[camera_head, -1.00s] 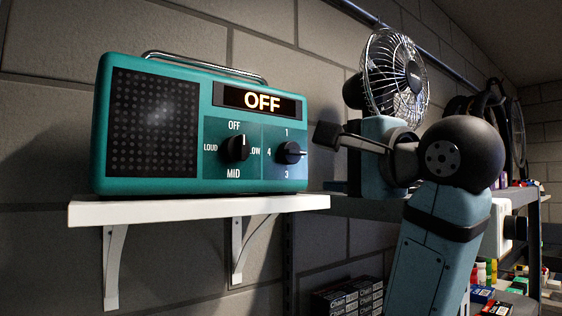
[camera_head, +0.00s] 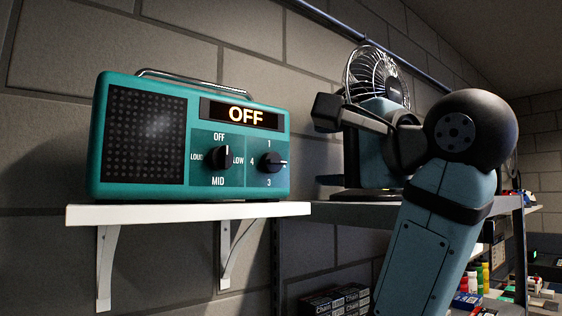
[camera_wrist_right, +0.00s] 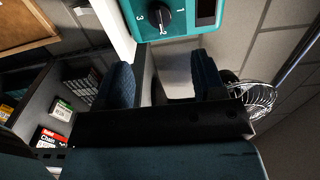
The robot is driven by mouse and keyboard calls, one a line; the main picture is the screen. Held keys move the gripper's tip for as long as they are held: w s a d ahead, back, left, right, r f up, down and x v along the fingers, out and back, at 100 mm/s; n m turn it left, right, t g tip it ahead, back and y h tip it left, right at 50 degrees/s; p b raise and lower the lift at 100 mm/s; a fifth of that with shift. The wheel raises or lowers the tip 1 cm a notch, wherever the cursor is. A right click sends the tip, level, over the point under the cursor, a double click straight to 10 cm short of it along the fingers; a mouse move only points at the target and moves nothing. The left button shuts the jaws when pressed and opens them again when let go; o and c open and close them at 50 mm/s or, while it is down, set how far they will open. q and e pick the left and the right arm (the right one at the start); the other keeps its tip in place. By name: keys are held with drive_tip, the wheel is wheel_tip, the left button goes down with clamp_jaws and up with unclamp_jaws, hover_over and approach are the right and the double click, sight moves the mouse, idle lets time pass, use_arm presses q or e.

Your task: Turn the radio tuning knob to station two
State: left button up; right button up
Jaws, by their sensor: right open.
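The teal radio (camera_head: 145,190) stands on a white shelf, and its display reads OFF. Its tuning knob (camera_head: 271,162), at the right of the front, has labels 1 above, 4 at left and 3 below. Its pale pointer points right. In the right wrist view the tuning knob (camera_wrist_right: 158,15) shows at the top, with the pointer toward the 2. The volume knob (camera_head: 222,157) points up to OFF. My right gripper (camera_head: 328,112) is open and empty, up and right of the radio, apart from it. The wrist view shows its fingers (camera_wrist_right: 165,80) spread. My left gripper is not in view.
The white shelf (camera_head: 190,213) ends just right of the radio. A fan (camera_head: 379,75) stands on a grey shelf (camera_head: 345,211) behind my right arm. Small boxes (camera_head: 335,300) sit lower down. The space in front of the radio is clear.

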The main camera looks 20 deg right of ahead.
sight(277, 162)
drive_tip(key=p+x, duration=0.2)
drive_tip(key=x, duration=0.9)
drive_tip(key=shift+w, duration=0.1)
drive_tip(key=shift+w+a+f+p, duration=0.1)
drive_tip(key=shift+w+p, duration=0.2)
drive_tip(key=shift+w, duration=0.05)
drive_tip(key=shift+c, duration=0.2)
drive_tip(key=c, duration=0.9)
drive_tip(key=shift+o, duration=0.2)
drive_tip(key=shift+n, duration=0.6)
